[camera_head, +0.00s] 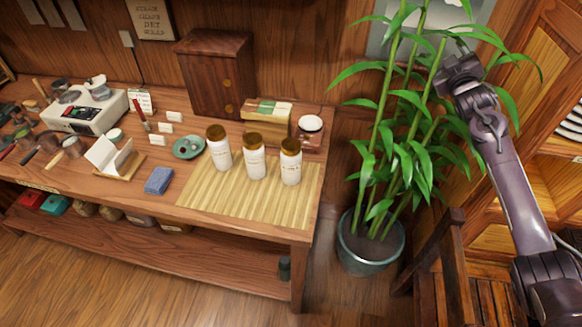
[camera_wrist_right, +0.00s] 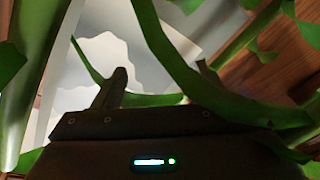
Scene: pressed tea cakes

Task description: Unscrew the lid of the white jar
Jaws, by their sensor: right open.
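Three white jars stand upright in a row on a bamboo mat (camera_head: 240,200) at the right end of the wooden table: a left jar (camera_head: 219,155), a middle jar (camera_head: 255,165) and a right jar (camera_head: 290,170). Each has a brown lid on top, such as the middle jar's lid (camera_head: 253,141). My right gripper (camera_head: 455,50) is raised high at the upper right, among the plant leaves and well away from the jars. It is open and holds nothing that I can see. In the right wrist view a dark finger (camera_wrist_right: 118,88) shows against leaves. My left gripper is out of view.
A tall potted plant (camera_head: 370,247) stands between the table and my right arm, with a wooden chair (camera_head: 450,250) beside it. Behind the jars are a box (camera_head: 267,118) and a wooden cabinet (camera_head: 214,75). A green dish (camera_head: 188,147) and a blue cloth (camera_head: 159,181) lie to their left.

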